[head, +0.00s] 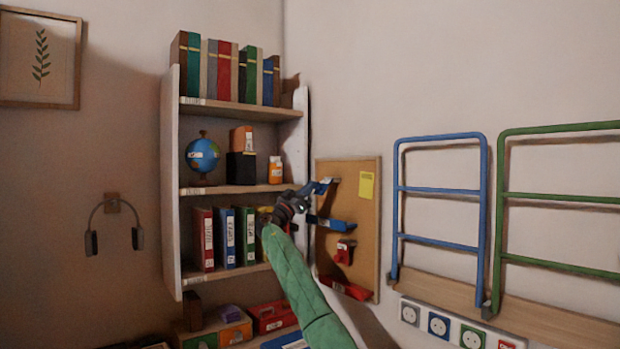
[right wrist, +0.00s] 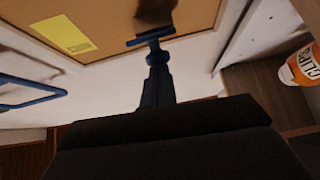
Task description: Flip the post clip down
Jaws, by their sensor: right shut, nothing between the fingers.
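A cork board (head: 368,225) hangs on the wall beside the shelf and carries several blue and red parts with small labels. An upper blue clip-like part (head: 324,185) with a pale label stands at its upper left. I cannot read which part is the post clip. My right gripper (head: 309,188) is shut and empty, its tip at or very near this upper blue part. In the right wrist view the closed fingers (right wrist: 157,85) point at a thin blue bar (right wrist: 150,39) in front of the board; contact cannot be told. My left gripper is out of view.
Lower on the board are a blue labelled part (head: 332,224), a red clip (head: 345,251) and a red tray (head: 346,289). A yellow note (head: 366,185) is on the right. The shelf (head: 172,190) stands close left of my gripper. Blue rails (head: 440,189) stick out right.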

